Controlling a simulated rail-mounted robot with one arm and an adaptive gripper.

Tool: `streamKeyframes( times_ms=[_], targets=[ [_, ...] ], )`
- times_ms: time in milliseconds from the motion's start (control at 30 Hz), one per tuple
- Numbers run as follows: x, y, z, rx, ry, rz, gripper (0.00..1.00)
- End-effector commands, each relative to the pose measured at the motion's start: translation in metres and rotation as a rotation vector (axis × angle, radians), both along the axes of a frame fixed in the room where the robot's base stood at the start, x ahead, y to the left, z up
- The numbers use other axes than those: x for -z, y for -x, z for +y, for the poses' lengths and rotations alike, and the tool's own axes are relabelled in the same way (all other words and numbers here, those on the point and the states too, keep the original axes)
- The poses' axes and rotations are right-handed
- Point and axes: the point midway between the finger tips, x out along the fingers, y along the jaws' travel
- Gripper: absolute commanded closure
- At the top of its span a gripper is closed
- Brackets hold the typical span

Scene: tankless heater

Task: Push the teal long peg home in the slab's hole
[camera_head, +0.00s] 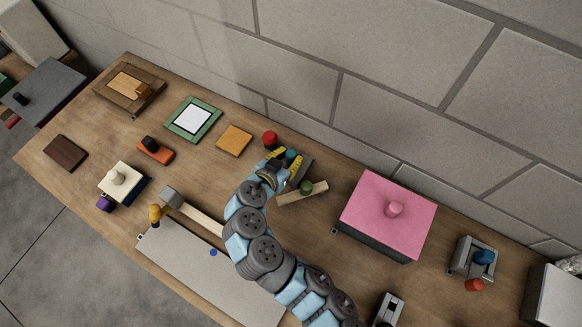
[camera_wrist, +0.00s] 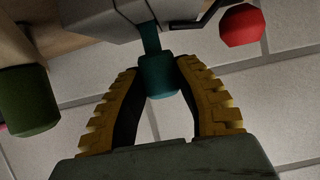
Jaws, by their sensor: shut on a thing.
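The teal peg (camera_head: 290,156) stands at the grey slab (camera_head: 304,170), largely behind my gripper (camera_head: 283,158) in the head view. In the wrist view my gripper (camera_wrist: 160,72) has its yellow-edged fingers closed around the wider head of the teal peg (camera_wrist: 162,84). The peg's narrower shank runs up to the grey slab (camera_wrist: 120,24), and a length of shank shows between head and slab. The hole itself is hidden.
A red knob (camera_head: 270,138) is behind my gripper. A green knob (camera_head: 306,187) on a wooden strip (camera_head: 290,198) is close in front. A pink-lidded box (camera_head: 385,225) stands to the right; an orange block (camera_head: 234,140) lies left.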

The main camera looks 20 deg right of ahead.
Motion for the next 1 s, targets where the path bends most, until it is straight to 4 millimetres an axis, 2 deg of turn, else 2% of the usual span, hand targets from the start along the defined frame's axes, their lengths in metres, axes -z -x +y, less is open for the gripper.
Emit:
streamKeyframes(
  times_ms=[900,933,1000],
  targets=[
    [0.0080,0.0003,-0.0001,0.001,-0.001,0.001,1.00],
    [0.0081,0.0004,-0.0001,0.001,-0.001,0.001,0.62],
    [0.0080,0.0003,0.0000,0.000,-0.001,0.001,0.42]
  ],
)
